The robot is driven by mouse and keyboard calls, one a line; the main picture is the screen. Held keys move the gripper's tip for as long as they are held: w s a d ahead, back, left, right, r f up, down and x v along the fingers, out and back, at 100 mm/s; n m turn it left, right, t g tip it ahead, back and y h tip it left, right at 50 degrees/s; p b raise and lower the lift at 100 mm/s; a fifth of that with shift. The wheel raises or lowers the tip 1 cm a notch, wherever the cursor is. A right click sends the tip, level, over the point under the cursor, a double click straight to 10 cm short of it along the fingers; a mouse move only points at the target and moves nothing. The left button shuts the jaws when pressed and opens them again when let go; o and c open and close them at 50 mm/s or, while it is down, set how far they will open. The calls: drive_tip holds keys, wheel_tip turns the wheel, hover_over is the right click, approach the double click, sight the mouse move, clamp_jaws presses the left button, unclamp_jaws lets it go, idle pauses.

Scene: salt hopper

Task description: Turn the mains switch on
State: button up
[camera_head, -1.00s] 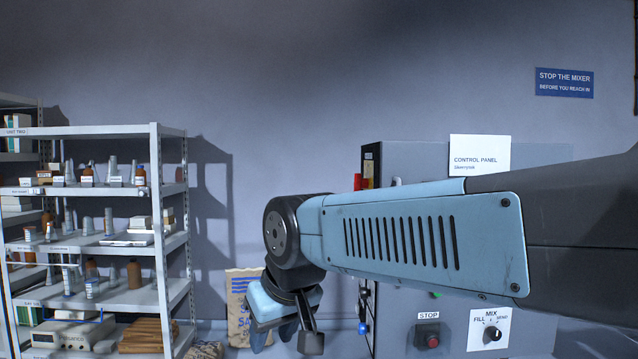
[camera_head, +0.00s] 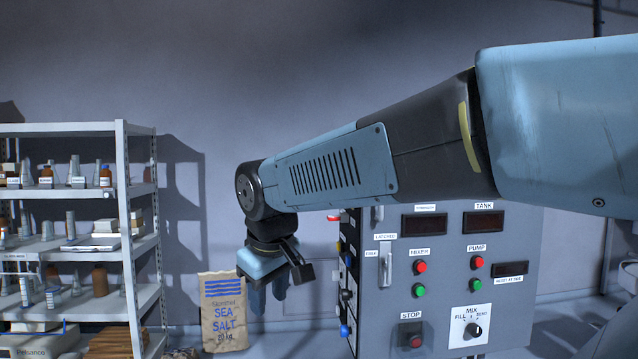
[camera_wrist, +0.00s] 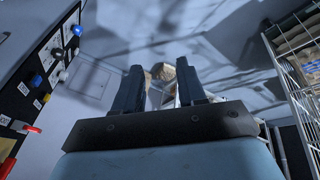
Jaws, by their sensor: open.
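The control panel (camera_head: 440,250) is a grey cabinet right of my gripper. A red handle (camera_head: 333,218) sticks out from its dark left side face; it may be the mains switch, but no readable label confirms this. The red handle also shows at the lower left of the wrist view (camera_wrist: 28,127), beside an orange-red strip. My gripper (camera_head: 268,300) hangs below the wrist, left of the cabinet and apart from it. In the wrist view its two fingers (camera_wrist: 160,78) are spread with nothing between them. My arm hides part of the cabinet's upper front.
Blue knobs (camera_wrist: 77,30) and white labels line the cabinet's side. The front has a STOP button (camera_head: 415,341), a MIX dial (camera_head: 473,331) and red and green buttons. A loaded shelf (camera_head: 122,230) stands left.

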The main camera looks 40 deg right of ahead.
drive_tip(key=w+d+r+n+g+h, duration=0.3)
drive_tip(key=w+d+r+h, duration=0.1)
drive_tip(key=w+d, duration=0.45)
drive_tip(key=w+d+r+n+g+h, duration=0.3)
drive_tip(key=w+d+r+g+h, duration=0.1)
drive_tip(key=w+d, duration=0.5)
drive_tip(key=w+d+r+n+g+h, duration=0.2)
drive_tip(key=w+d+r+g+h, duration=0.5)
drive_tip(key=w, duration=0.4)
drive_tip(key=shift+t+y, duration=0.5)
drive_tip(key=shift+y, duration=0.1)
drive_tip(key=x, duration=0.8)
drive_tip(key=r+x, duration=0.1)
drive_tip(key=x, duration=0.3)
drive_tip(key=shift+s+d, duration=0.1)
drive_tip(key=shift+s, duration=0.3)
drive_tip(key=shift+r, duration=0.1)
drive_tip(key=c, duration=0.6)
drive_tip(key=shift+c, duration=0.5)
